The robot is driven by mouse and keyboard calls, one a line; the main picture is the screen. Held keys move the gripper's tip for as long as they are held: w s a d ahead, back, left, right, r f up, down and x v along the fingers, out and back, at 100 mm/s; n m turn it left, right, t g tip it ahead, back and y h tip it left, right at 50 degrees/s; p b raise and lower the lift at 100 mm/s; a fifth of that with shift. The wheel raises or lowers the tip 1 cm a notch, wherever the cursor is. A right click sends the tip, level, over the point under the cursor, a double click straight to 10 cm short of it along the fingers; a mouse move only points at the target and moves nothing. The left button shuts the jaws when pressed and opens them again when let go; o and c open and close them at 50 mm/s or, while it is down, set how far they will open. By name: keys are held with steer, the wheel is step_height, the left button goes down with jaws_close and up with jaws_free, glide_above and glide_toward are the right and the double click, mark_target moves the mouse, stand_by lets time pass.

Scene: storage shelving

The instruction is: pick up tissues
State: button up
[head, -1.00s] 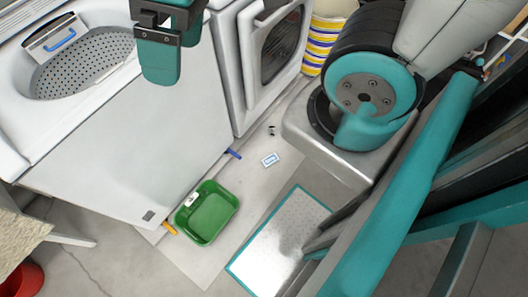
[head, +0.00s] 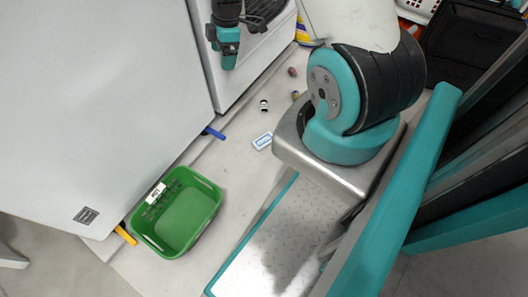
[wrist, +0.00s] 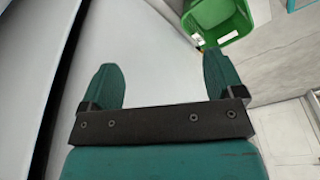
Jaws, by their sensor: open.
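A small flat white packet with blue edges (head: 262,141), likely the tissues, lies on the pale mat beside my arm's base in the head view. I cannot make it out in the wrist view. My gripper (head: 226,48) is high up in front of the white machines, apart from the packet. In the wrist view my gripper (wrist: 163,78) is open, with nothing between its two teal fingers.
A green basket (head: 178,213) stands on the floor by a large white appliance (head: 100,110); it also shows in the wrist view (wrist: 238,30). A blue item (head: 213,133), an orange item (head: 126,235) and a small black-and-white object (head: 264,105) lie nearby. Mat around the packet is mostly clear.

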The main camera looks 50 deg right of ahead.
steer(key=s+d+f+n+b, duration=0.15)
steer(key=d+f+b, duration=0.25)
steer(key=f, duration=0.7)
steer(key=s+d+f+b, duration=0.3)
steer(key=d+f+b, duration=0.15)
steer(key=f, duration=0.65)
steer(key=s+d+f+n+b, duration=0.1)
steer(key=s+d+f+b, duration=0.3)
steer(key=f, duration=0.7)
steer(key=shift+g+h, duration=0.3)
steer(key=f+b, duration=0.2)
steer(key=f, duration=0.1)
steer(key=w+a+f+b, duration=0.1)
steer(key=f+b, duration=0.2)
steer(key=f, duration=0.1)
steer(key=a+f+b, duration=0.1)
steer(key=f+b, duration=0.2)
steer(key=f, duration=0.1)
steer(key=shift+w+a+f, duration=0.2)
steer(key=f+b, duration=0.1)
steer(key=f, duration=0.1)
steer(key=f+b, duration=0.4)
steer(key=shift+a, duration=0.25)
steer(key=shift+r, duration=0.15)
steer(key=c, duration=1)
